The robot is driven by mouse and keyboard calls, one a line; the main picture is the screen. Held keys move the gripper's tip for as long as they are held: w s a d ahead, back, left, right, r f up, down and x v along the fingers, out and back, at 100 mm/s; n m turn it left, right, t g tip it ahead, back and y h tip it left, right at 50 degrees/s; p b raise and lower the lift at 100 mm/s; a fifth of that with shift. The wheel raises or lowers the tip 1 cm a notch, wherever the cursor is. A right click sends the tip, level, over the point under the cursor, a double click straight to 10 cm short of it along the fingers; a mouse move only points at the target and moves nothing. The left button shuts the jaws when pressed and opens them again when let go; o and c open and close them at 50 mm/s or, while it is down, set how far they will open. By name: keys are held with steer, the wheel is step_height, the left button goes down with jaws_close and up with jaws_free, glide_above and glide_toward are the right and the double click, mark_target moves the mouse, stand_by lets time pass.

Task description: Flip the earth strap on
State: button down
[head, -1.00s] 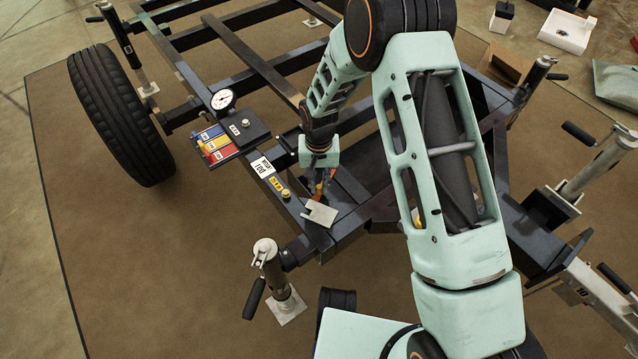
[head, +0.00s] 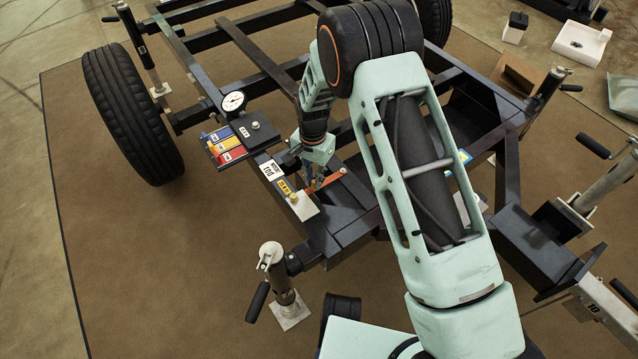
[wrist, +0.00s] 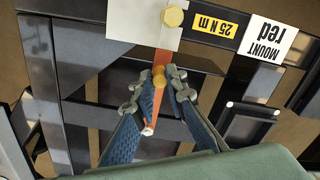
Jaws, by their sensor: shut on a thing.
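The earth strap appears as a flat orange-red strip (head: 328,182) by the frame's corner; in the wrist view the strip (wrist: 163,62) runs from under a pale grey plate (wrist: 134,22) down between my fingers. A brass-coloured knob (wrist: 158,75) stands on it. The plate (head: 304,208) now lies against a yellow bolt (wrist: 173,17); whether they are fastened cannot be told. My gripper (wrist: 157,92) is shut on the strip near the knob, its blue fingers on either side. In the head view my gripper (head: 312,180) is partly hidden by the arm.
A "25 N m" label (wrist: 214,23) and a "MOUNT red" label (wrist: 271,39) sit beside the bolt. A jack post (head: 276,276) stands at front left.

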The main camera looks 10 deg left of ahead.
steer(key=shift+w+a, duration=0.1)
steer(key=c, duration=1.9)
jaws_free()
steer(key=shift+c, duration=0.2)
step_height(320, 180, up, 12)
